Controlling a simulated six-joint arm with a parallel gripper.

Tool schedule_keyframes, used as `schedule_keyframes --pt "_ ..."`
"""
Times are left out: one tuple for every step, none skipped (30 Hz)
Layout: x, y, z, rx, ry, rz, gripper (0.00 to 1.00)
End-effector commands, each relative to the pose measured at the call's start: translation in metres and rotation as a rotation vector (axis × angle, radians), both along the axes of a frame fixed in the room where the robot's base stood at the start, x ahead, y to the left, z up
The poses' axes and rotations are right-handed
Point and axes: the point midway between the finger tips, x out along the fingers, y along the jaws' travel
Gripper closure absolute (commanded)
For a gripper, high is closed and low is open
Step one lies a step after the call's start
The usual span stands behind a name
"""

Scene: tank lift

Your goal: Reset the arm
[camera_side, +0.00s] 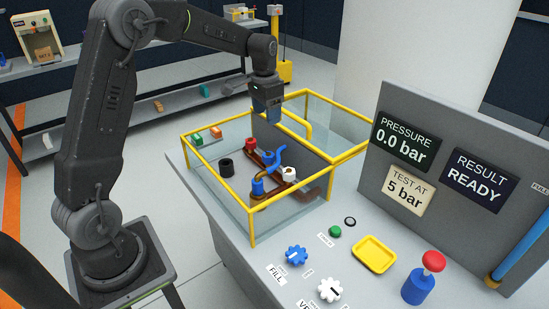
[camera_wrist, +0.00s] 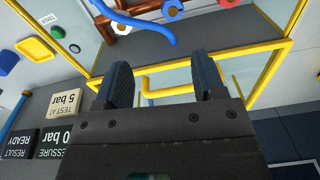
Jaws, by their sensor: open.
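My arm reaches over the bench in the side view. My gripper (camera_side: 266,109) hangs above the yellow-framed glass tank (camera_side: 250,226), near its back edge. In the wrist view my gripper (camera_wrist: 163,85) shows two dark blue fingers set wide apart, with nothing between them but a view of the yellow frame (camera_wrist: 165,92) beyond. Inside the tank are brown pipes with a blue curved handle (camera_side: 270,156), a red fitting (camera_side: 250,144), a blue fitting (camera_side: 258,187) and a white fitting (camera_side: 290,174). A black cylinder (camera_side: 226,168) stands at the tank's left.
A grey panel (camera_side: 390,193) at the right reads pressure 0.0 bar, test at 5 bar, result ready. On the bench front are a blue knob (camera_side: 296,256), a white knob (camera_side: 329,289), a green button (camera_side: 335,232), a yellow tray (camera_side: 374,254) and a red-topped blue post (camera_side: 420,285).

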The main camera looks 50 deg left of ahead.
Motion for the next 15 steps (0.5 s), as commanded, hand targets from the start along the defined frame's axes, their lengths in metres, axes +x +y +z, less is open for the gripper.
schedule_keyframes --pt "-0.010 -0.014 0.017 0.009 -0.028 -0.002 0.37" --pt "-0.017 -0.022 0.026 0.013 -0.043 0.001 0.37" --pt "-0.027 -0.033 0.037 0.017 -0.064 0.003 0.37" --pt "-0.035 -0.042 0.045 0.021 -0.079 0.007 0.37" --pt "-0.044 -0.050 0.052 0.023 -0.095 0.010 0.37" --pt "-0.055 -0.060 0.061 0.025 -0.117 0.013 0.37" --pt "-0.064 -0.068 0.067 0.027 -0.133 0.016 0.37" --pt "-0.074 -0.075 0.072 0.028 -0.148 0.019 0.37" --pt "-0.087 -0.085 0.079 0.029 -0.171 0.023 0.37" --pt "-0.097 -0.092 0.083 0.028 -0.186 0.025 0.37" --pt "-0.107 -0.098 0.087 0.029 -0.203 0.028 0.37" --pt "-0.120 -0.107 0.091 0.027 -0.225 0.031 0.37" --pt "-0.130 -0.112 0.093 0.026 -0.242 0.035 0.37" --pt "-0.141 -0.118 0.095 0.024 -0.258 0.037 0.37" --pt "-0.155 -0.126 0.097 0.020 -0.279 0.041 0.37"
